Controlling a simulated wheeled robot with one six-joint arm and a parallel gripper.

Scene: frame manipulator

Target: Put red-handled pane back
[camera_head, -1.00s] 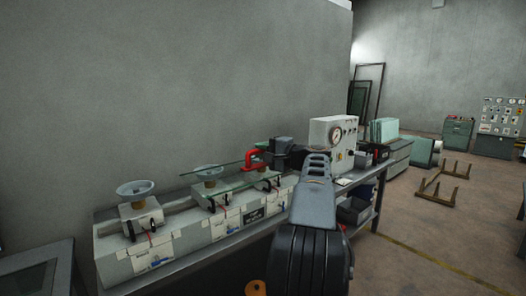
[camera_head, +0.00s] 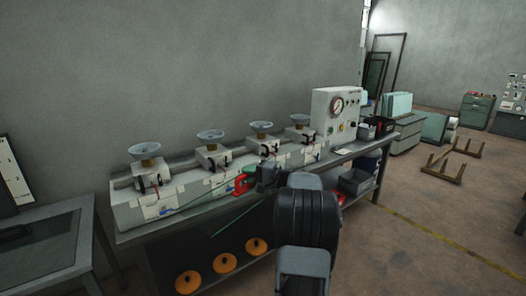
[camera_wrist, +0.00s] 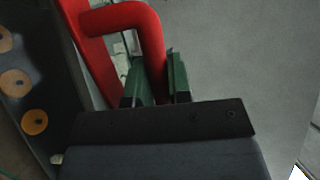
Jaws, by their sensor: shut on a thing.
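The red handle (camera_head: 241,183) of the pane is in my gripper (camera_head: 258,178), in front of the bench machine. The wrist view shows the red handle (camera_wrist: 152,28) passing between the green jaws of my gripper (camera_wrist: 158,82), which are shut on it. The glass pane (camera_head: 215,208) is thin and clear. It shows mainly as dark green edge lines, tilted, running down and left from the handle before the bench's front. Most of its face is hard to make out. The grey machine (camera_head: 165,205) carries several upturned cups (camera_head: 210,136) in a row.
The bench (camera_head: 345,157) runs along the wall, with a gauge box (camera_head: 335,114) at its right end. Orange discs (camera_head: 224,262) sit low below the bench. A glass-topped table (camera_head: 45,250) stands at left. A wooden frame (camera_head: 447,165) lies on the open floor at right.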

